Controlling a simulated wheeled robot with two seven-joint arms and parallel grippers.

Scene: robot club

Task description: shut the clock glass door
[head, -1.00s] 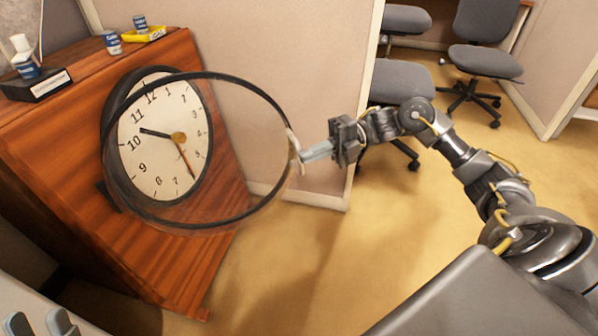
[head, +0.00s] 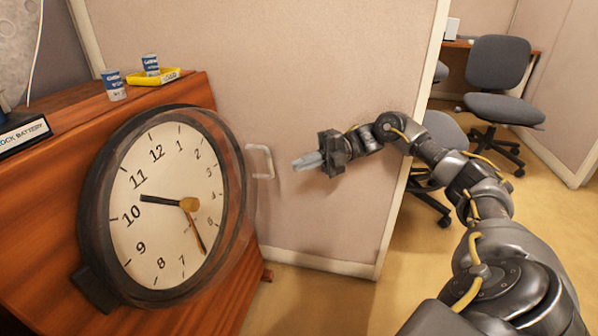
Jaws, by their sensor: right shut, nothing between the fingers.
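The wall clock (head: 145,235) is on the sloping wooden front at the left, its white face and hands visible. Its round glass door (head: 240,200) now lies over the face or close to it; its right rim looks blurred and sits a little beyond the clock's edge. I cannot tell whether it is fully against the case. The door's pale handle (head: 261,162) sticks out at the right. My right gripper (head: 297,163) is shut and empty, just right of the handle with a small gap. My left gripper is out of view.
On top of the wooden cabinet (head: 40,245) stand a can (head: 114,86), a yellow tray (head: 155,78) with another can, and a dark labelled stand (head: 22,133). A partition (head: 320,220) is behind my right gripper. Office chairs (head: 497,85) stand at the back right.

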